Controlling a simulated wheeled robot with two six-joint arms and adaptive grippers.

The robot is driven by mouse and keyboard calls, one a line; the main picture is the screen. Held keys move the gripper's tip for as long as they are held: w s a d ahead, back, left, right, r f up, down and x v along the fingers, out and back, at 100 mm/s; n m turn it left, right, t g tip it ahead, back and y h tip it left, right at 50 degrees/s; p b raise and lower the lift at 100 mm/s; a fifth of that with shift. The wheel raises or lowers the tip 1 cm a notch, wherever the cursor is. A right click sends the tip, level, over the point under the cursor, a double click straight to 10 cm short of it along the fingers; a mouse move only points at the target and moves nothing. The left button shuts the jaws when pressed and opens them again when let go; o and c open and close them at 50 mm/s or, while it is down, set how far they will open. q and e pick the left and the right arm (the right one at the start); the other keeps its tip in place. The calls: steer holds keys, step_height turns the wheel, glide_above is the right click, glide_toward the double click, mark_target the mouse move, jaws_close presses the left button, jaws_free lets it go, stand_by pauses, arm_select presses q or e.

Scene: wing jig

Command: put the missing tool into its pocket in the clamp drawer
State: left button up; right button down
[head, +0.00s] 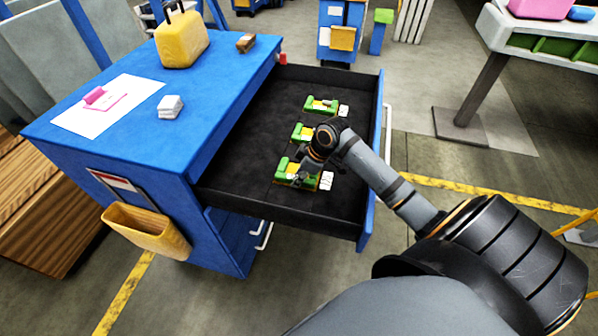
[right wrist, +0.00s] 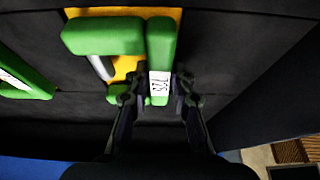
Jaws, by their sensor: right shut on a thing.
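The open clamp drawer (head: 245,150) has a dark lining and holds green clamps in a row. The far clamp (head: 320,105) and the middle clamp (head: 300,131) lie flat in it. My right gripper (head: 303,172) is down at the nearest green clamp (head: 288,171). In the right wrist view the fingers (right wrist: 158,90) are shut on the green bar of this clamp (right wrist: 161,45), which has a white number label. Yellow pocket floor (right wrist: 125,68) shows beside and under it; I cannot tell whether it is fully seated. My left gripper is not in view.
The blue cabinet top (head: 215,85) carries a yellow case (head: 181,40), a white block stack (head: 170,105), a paper sheet (head: 105,107) and a small brown block (head: 246,43). A yellow bin (head: 145,231) hangs on its side. The drawer's left half is bare.

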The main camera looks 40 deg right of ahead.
steer(key=c, duration=1.1)
jaws_free()
steer(key=shift+v, duration=6)
steer(key=shift+w+r, duration=0.1)
